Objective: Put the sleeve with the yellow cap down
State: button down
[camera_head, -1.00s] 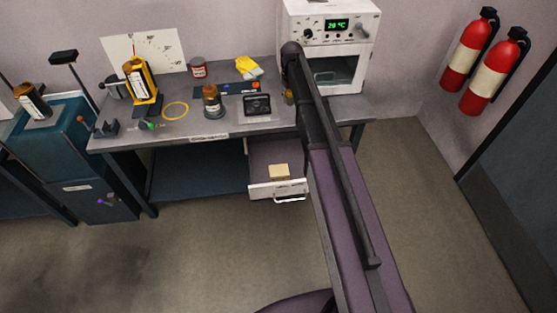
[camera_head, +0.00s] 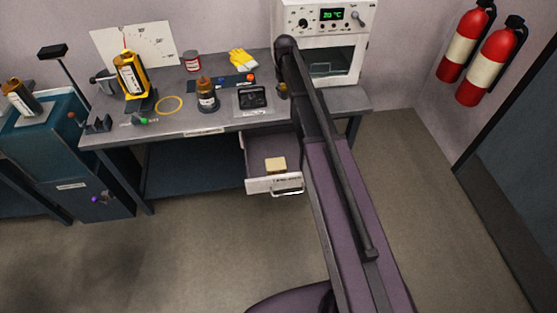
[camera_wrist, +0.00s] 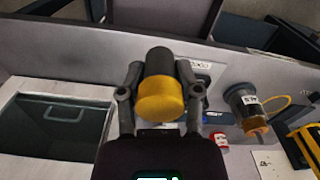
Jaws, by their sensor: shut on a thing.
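The sleeve is a dark grey cylinder (camera_wrist: 160,62) with a yellow cap (camera_wrist: 160,103), seen in the middle of the wrist view. My gripper (camera_wrist: 160,88) is shut on it, one finger on each side, with the yellow cap facing the wrist camera. The bench top shows behind it, and any gap between sleeve and bench cannot be judged. In the head view my arm covers most of the gripper and sleeve, near the oven's left front corner.
The oven (camera_head: 346,22) stands on the bench (camera_head: 172,128) at the right. A black gauge device (camera_head: 253,98), an amber jar (camera_head: 207,95) and yellow gloves (camera_head: 243,60) are close by. The open drawer (camera_head: 273,186) juts out below, holding a tan block (camera_head: 275,165).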

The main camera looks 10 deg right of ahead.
jog(key=b, duration=2.5)
send_over(280, 153)
jog(key=s, duration=0.3)
notch_tip(280, 153, down, 26)
jog(key=shift+w+a, duration=0.2)
jog(key=shift+a, duration=0.1)
jog(key=shift+f, duration=0.15)
notch_tip(280, 153, down, 6)
jog(key=b, duration=0.6)
jog(key=shift+f+b, duration=0.15)
jog(key=shift+b, duration=0.15)
jog(key=shift+f+b, duration=1.8)
jog(key=shift+f, duration=0.15)
jog(key=shift+c, duration=1.4)
grip_release()
jog(key=shift+r, duration=0.2)
